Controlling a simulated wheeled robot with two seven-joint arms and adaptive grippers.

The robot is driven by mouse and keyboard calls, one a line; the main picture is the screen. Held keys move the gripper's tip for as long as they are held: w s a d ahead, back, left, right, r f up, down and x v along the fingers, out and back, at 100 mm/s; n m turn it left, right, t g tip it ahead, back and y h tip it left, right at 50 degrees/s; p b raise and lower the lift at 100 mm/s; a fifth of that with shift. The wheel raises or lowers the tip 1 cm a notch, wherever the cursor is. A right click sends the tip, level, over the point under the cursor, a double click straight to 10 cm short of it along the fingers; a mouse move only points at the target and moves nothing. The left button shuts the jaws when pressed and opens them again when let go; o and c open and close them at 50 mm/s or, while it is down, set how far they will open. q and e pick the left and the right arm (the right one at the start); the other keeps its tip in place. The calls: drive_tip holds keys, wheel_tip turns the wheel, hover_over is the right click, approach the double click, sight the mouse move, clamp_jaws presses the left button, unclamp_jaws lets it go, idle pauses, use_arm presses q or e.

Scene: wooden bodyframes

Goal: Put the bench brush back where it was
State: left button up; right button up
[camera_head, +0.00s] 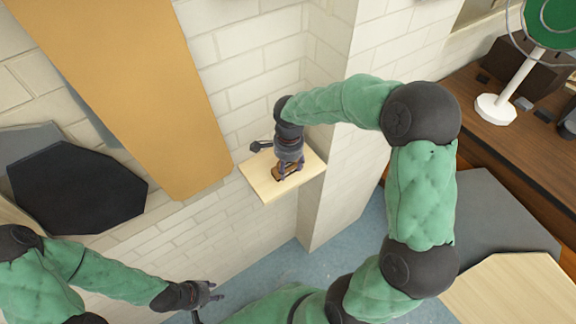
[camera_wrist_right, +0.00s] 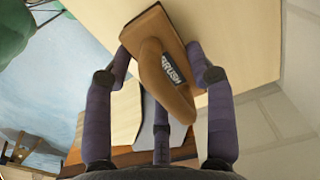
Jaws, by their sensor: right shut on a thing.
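The bench brush (camera_wrist_right: 166,70), a brown wooden block with a rounded handle and a "BRUSH" label, is between the fingers of my right gripper (camera_wrist_right: 165,72) in the right wrist view. In the head view the brush (camera_head: 285,173) shows partly under my right gripper (camera_head: 286,168), over the small pale wooden wall shelf (camera_head: 262,188). I cannot tell whether the brush touches the shelf. My right gripper is shut on the brush. My left gripper (camera_head: 215,293) is low at the left, away from the shelf, its fingers apart and empty.
A small dark object (camera_head: 259,146) is at the shelf's back left edge. White brick wall (camera_head: 240,60) backs the shelf, with a pillar (camera_head: 338,190) close on its right. A tan board (camera_head: 150,90) leans at left.

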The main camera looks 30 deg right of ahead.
sight(289, 169)
drive_tip(key=shift+f, duration=0.1)
drive_tip(key=shift+f, duration=0.1)
drive_tip(key=o, duration=1)
wheel_tip(289, 169, up, 12)
drive_tip(key=shift+s+r+p, duration=0.1)
drive_tip(key=shift+s+p, duration=0.05)
drive_tip(key=shift+p, duration=0.25)
